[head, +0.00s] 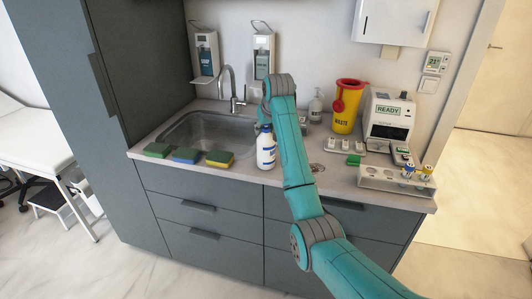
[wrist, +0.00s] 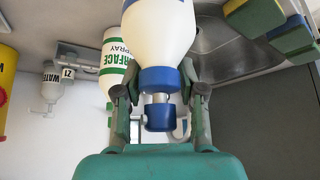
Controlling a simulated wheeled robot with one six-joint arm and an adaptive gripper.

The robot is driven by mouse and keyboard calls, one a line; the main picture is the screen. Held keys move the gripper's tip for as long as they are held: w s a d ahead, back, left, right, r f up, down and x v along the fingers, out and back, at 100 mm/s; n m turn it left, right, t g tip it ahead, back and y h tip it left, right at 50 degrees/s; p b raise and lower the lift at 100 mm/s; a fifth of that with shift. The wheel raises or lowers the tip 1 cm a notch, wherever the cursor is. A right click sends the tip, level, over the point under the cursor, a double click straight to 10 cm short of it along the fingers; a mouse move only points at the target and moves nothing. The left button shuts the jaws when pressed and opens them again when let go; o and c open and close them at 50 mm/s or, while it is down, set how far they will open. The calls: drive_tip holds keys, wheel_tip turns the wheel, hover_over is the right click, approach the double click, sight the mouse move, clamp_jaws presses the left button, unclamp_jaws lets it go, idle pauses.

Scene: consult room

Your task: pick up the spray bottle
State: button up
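A white bottle with a blue collar and blue top (wrist: 160,82) is between my gripper's fingers (wrist: 160,95) in the wrist view. The fingers sit close on both sides of its collar and look shut on it. In the head view this white bottle (head: 266,152) is upright near the counter's front edge, its top partly hidden by my arm. My gripper is mostly hidden behind the arm there. A second white bottle with green lettering, reading SPRAY (wrist: 114,62), stands beside and behind it in the wrist view; my arm seems to hide it in the head view.
Several sponges (head: 187,155) lie left of the bottle, before the sink (head: 205,133). A yellow waste bin (head: 347,107), a white device (head: 388,122), a pump bottle (head: 316,105) and a vial rack (head: 392,180) stand right. A tap (head: 233,95) rises behind the sink.

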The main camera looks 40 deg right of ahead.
drive_tip(key=shift+f, duration=0.1)
clamp_jaws()
